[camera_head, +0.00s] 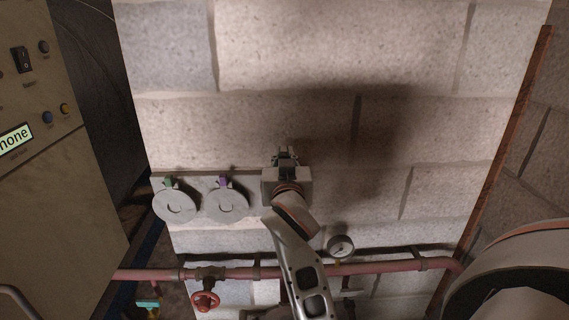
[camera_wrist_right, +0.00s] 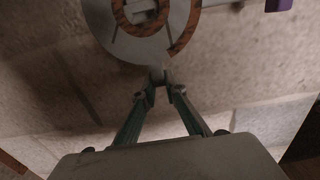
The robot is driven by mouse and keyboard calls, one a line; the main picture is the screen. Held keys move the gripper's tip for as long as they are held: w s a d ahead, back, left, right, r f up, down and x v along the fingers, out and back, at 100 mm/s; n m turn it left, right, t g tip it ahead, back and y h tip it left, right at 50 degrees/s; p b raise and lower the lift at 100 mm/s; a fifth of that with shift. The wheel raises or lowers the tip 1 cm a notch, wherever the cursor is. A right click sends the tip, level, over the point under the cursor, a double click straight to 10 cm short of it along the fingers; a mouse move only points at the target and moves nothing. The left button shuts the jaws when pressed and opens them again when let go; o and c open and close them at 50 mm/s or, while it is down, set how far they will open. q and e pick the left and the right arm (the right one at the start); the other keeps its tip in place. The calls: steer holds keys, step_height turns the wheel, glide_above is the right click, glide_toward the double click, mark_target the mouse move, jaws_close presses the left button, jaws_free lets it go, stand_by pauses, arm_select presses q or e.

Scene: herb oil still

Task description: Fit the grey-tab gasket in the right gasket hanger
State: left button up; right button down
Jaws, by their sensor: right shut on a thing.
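My right gripper (camera_head: 285,160) is raised against the block wall at the right end of the grey hanger rail (camera_head: 195,174). In the wrist view its two fingers (camera_wrist_right: 157,84) close on the small grey tab at the edge of a grey disc gasket (camera_wrist_right: 192,14). The disc has a brown ring around its middle, and a pale bar shows at its centre. I cannot tell whether the gasket sits on the right hanger or in front of it; the wrist hides this in the head view. My left gripper is not in view.
Two grey discs hang left of my gripper, one with a green tab (camera_head: 168,183) and one with a purple tab (camera_head: 223,182). Below run a red pipe (camera_head: 380,267), a red valve wheel (camera_head: 205,301) and a gauge (camera_head: 340,247). The wall to the right is bare.

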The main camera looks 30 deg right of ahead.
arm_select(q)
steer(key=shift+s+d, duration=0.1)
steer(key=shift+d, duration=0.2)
arm_select(e)
steer(key=shift+w+d+r, duration=0.2)
steer(key=shift+w+r, duration=0.05)
steer(key=shift+r, duration=0.3)
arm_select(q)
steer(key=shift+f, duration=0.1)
arm_select(e)
steer(key=shift+f, duration=0.1)
arm_select(q)
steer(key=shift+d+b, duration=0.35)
steer(key=shift+b, duration=0.05)
arm_select(e)
step_height(320, 180, down, 7)
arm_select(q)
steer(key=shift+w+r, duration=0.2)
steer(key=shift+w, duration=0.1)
arm_select(e)
steer(key=shift+w, duration=0.1)
steer(key=c, duration=2)
jaws_free()
